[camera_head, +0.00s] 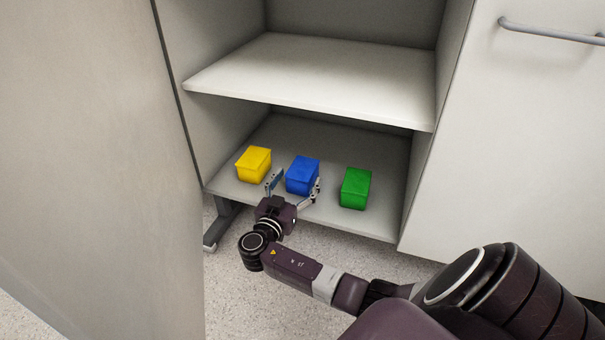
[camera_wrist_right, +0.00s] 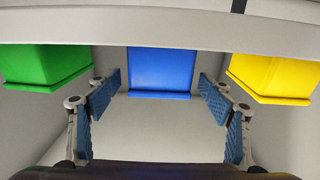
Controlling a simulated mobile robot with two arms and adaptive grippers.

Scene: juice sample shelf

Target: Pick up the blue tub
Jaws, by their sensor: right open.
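The blue tub (camera_head: 303,175) stands on the lower shelf between the other two tubs. In the right wrist view the blue tub (camera_wrist_right: 161,72) is centred at the top, beyond the fingers. My right gripper (camera_head: 294,184) is open at the front of the blue tub, with one finger toward its left side and one toward its right. In the wrist view the right gripper (camera_wrist_right: 158,95) shows its blue finger pads wide apart with nothing between them low down. I cannot tell how far the fingers reach along the tub's sides. My left gripper is not in view.
A yellow tub (camera_head: 254,164) stands to the left, close to the left finger, and a green tub (camera_head: 355,188) to the right. The upper shelf (camera_head: 320,80) is empty and hangs above. Cabinet walls bound both sides.

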